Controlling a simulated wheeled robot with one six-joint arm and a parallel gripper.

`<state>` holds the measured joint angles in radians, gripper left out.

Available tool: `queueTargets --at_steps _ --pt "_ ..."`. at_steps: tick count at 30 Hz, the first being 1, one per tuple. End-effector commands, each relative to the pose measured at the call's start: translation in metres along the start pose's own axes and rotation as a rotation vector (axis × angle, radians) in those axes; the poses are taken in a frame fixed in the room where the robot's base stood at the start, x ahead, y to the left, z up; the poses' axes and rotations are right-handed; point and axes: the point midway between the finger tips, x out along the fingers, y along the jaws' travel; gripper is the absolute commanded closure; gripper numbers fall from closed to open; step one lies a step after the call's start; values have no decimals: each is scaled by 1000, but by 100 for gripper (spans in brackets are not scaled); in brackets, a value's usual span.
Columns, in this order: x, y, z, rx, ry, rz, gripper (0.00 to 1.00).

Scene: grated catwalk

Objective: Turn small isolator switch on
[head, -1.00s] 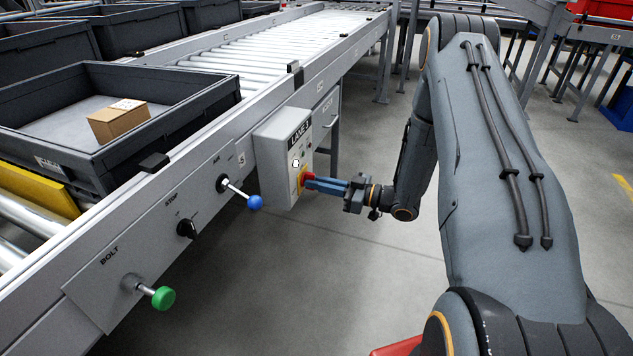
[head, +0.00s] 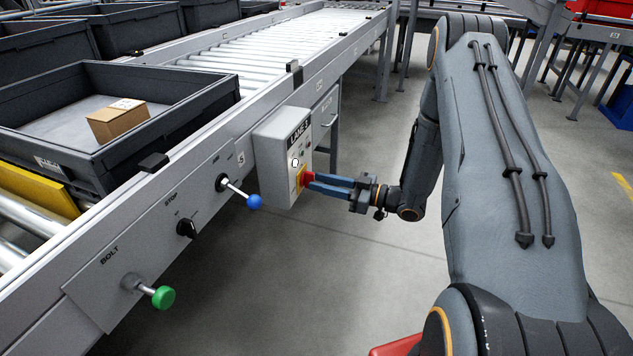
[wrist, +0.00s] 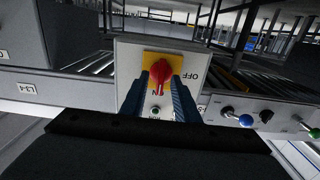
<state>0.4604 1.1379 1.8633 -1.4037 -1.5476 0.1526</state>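The isolator switch is a red knob (head: 307,177) on a yellow plate on the grey control box (head: 276,160) fixed to the conveyor's side. The wrist view shows the red knob (wrist: 160,72) on its yellow plate (wrist: 178,60), with OFF lettering to the right and what looks like ON below. My gripper (head: 309,180) reaches it from the right in the head view.
Along the conveyor's side are a blue-tipped lever (head: 255,202), a black STOP selector (head: 187,229) and a green BOLT knob (head: 163,297). A dark tote (head: 110,160) with a cardboard box (head: 117,121) sits on the rollers. The floor beside the conveyor is clear.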

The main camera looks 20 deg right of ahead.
Motion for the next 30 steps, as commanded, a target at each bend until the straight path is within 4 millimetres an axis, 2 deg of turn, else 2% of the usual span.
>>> queueTargets --at_steps 1,6,12,30 --pt "-10 1 -1 1 0 4 72" --pt "-38 1 -1 1 0 4 72" --pt "-57 1 0 1 0 2 72" --pt "-56 5 -3 -9 -20 15 72"
